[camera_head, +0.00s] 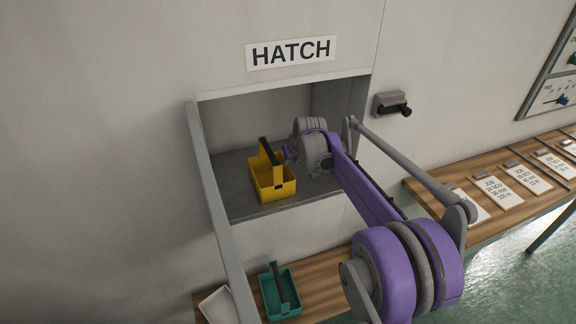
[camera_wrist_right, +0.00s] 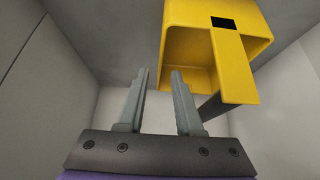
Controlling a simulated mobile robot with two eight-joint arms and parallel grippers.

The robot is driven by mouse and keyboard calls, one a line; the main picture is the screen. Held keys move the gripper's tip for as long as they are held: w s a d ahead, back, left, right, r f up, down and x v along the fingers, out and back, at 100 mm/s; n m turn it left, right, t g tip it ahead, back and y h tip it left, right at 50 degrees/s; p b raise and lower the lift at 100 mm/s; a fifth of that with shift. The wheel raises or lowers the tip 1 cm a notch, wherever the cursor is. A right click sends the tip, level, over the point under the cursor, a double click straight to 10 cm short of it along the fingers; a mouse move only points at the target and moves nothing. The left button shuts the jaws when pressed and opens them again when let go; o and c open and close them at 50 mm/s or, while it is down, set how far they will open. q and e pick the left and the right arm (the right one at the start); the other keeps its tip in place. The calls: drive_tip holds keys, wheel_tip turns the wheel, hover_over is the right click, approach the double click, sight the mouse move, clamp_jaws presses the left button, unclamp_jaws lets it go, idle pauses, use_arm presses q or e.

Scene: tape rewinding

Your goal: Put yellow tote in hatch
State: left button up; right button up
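The yellow tote (camera_head: 272,188) stands upright on the floor of the open hatch (camera_head: 240,208), near its front edge. In the right wrist view the tote (camera_wrist_right: 185,55) is at the upper right, with the handle (camera_wrist_right: 214,106) right of the fingers. My right gripper (camera_head: 287,152) is inside the hatch, just right of the tote's handle. In the wrist view its fingers (camera_wrist_right: 160,75) are apart with nothing between them. The fingertips are small and partly hidden in the head view. My left gripper is not in view.
A teal tote (camera_head: 281,296) and a white tray (camera_head: 217,306) are on the wooden bench below the hatch. A grey upright panel edge (camera_head: 212,190) borders the hatch's left side. Job cards (camera_head: 498,190) lie on the right bench.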

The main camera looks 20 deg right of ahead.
drive_tip(key=v, duration=0.6)
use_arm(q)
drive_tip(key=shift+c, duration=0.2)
use_arm(e)
drive_tip(key=shift+w, duration=0.1)
idle(0.8)
